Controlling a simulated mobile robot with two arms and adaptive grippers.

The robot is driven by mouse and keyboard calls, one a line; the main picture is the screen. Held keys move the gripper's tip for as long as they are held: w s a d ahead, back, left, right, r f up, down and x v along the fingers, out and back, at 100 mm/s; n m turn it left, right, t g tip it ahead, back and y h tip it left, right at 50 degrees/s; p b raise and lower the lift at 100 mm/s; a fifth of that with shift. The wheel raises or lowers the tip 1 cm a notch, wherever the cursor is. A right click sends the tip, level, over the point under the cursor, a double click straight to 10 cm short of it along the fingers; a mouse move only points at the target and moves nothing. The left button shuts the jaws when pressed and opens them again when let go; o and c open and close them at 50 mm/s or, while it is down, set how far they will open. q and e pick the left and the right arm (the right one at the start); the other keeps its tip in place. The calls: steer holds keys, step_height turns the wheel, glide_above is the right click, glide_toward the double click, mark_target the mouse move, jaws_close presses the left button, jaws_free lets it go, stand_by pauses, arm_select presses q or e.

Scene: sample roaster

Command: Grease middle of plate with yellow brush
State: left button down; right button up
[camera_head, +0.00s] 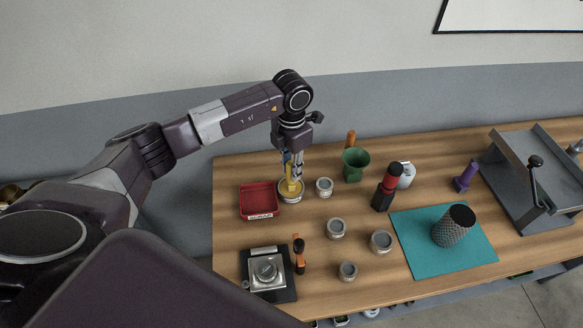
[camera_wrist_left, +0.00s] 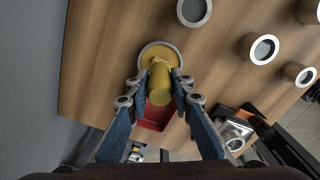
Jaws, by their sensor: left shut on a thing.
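My left gripper (camera_head: 292,163) is over the back left of the wooden table, pointing down. It is shut on the yellow brush (camera_head: 291,186), whose thick yellow handle (camera_wrist_left: 160,85) stands between the fingers in the left wrist view. The brush is over a round, light-rimmed dish with a yellowish inside (camera_head: 282,198), which also shows in the left wrist view (camera_wrist_left: 146,50). The brush's lower end is hidden, so I cannot tell whether it touches the dish. I cannot tell whether this dish is the plate. My right gripper is not in view.
A red tray (camera_head: 258,213) stands close left of the dish, and a grey-lidded tin (camera_head: 324,187) close right. A green cup (camera_head: 355,174) is behind. A metal device (camera_head: 267,288) and orange-handled brush (camera_head: 299,245) are in front. A teal mat (camera_head: 418,255) lies right.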

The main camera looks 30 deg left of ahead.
arm_select(q)
steer(key=shift+r+p, duration=0.6)
steer(key=shift+r, duration=0.3)
steer(key=shift+r+p, duration=1.4)
steer(key=shift+r, duration=1.2)
steer(key=shift+s+d+r+m+b, duration=0.15)
steer(key=shift+d+m+b, duration=0.15)
steer(key=shift+m, duration=0.3)
steer(key=shift+s+d+r+m+b, duration=0.1)
steer(key=shift+d+m+b, duration=0.2)
steer(key=shift+m, duration=0.3)
steer(key=s+d+r+m+b, duration=0.1)
steer(key=s+d+m+b, duration=0.2)
steer(key=s+m, duration=0.5)
steer(key=s+d+r+m+b, duration=0.2)
steer(key=s+m+b, duration=0.3)
steer(key=m, duration=1.5)
steer(key=s+d, duration=0.1)
steer(key=s, duration=0.2)
steer(key=shift+s+d+r, duration=0.15)
steer(key=shift+s+r, duration=0.1)
steer(key=shift+s, duration=0.05)
steer(key=shift+w, duration=0.1)
